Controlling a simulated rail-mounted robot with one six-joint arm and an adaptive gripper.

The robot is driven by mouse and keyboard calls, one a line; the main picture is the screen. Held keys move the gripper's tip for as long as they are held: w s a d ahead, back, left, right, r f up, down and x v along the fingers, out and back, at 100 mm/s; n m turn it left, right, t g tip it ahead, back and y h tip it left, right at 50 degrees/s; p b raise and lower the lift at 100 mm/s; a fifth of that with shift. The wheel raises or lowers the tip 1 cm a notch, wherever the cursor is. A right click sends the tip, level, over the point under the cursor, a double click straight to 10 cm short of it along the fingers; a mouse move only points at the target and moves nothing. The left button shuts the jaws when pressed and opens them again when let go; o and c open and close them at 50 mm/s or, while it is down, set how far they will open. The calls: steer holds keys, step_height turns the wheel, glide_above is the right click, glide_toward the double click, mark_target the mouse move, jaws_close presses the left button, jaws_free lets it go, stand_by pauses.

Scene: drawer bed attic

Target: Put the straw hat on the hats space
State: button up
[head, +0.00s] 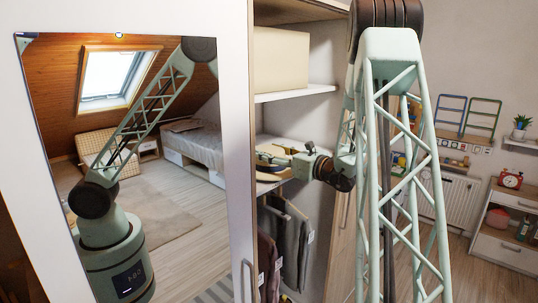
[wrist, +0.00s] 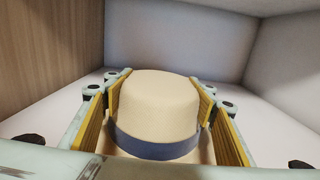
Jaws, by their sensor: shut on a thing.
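The straw hat (wrist: 157,100) is cream with a dark blue band and fills the middle of the wrist view, crown up. My gripper (wrist: 163,92) is shut on its crown, one yellow-padded finger on each side. In the head view my gripper (head: 272,158) reaches into a middle compartment of the open wardrobe, just above a white shelf (head: 268,188). The hat is mostly hidden there by the gripper. No label marks a hats space. I cannot tell whether the brim touches the shelf.
A beige box (head: 281,58) stands on the upper shelf (head: 295,93). Dark clothes (head: 290,245) hang below. A mirrored door (head: 150,220) stands at the left. In the wrist view, the compartment has a wooden left wall (wrist: 45,60) and a pale back wall (wrist: 180,40), with bare shelf around the hat.

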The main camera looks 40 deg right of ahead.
steer(key=shift+f, duration=0.45)
steer(key=shift+f, duration=0.15)
steer(key=o, duration=0.9)
steer(key=shift+s+r, duration=0.1)
steer(key=shift+r, duration=0.1)
steer(key=shift+s+d+b, duration=0.25)
steer(key=shift+s+d, duration=0.05)
steer(key=shift+s, duration=1.65)
steer(key=shift+s+d+b, duration=0.3)
steer(key=shift+s, duration=1.65)
steer(key=shift+s+d+b, duration=0.25)
steer(key=shift+s+d, duration=0.05)
steer(key=shift+s, duration=1.65)
